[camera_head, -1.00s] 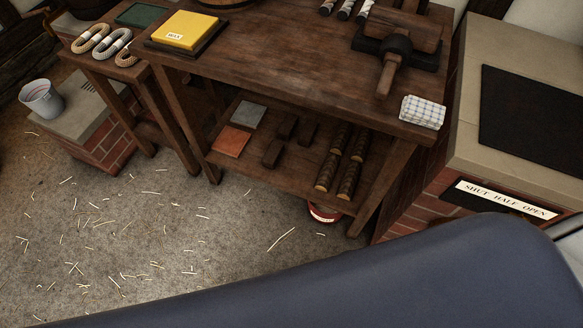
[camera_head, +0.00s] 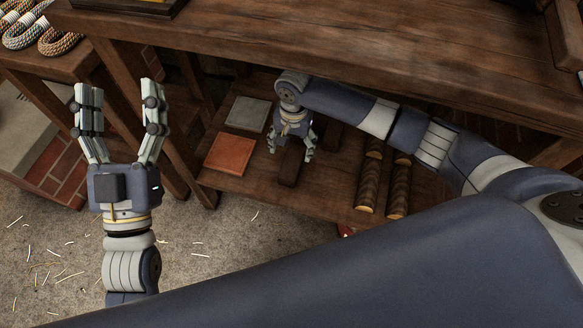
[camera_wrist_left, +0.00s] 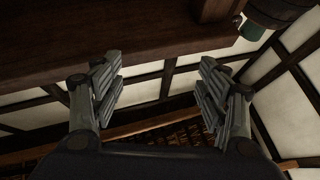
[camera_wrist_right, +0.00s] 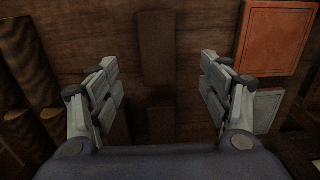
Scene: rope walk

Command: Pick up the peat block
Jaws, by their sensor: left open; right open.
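Dark brown peat blocks lie on the lower shelf (camera_head: 325,198) of the workbench. In the right wrist view the front block (camera_wrist_right: 157,47) lies ahead, beyond and between the open fingers (camera_wrist_right: 160,85); a second block (camera_wrist_right: 160,122) is nearer the palm. My right gripper is open and empty, pointing down over the shelf.
An orange tile (camera_head: 230,154) and a grey tile (camera_head: 249,113) lie left of the blocks. Ridged dark rolls (camera_head: 398,188) lie to the right. The bench top (camera_head: 330,45) overhangs the shelf, with my right arm reaching under it. Rope coils (camera_head: 40,35) are at the upper left.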

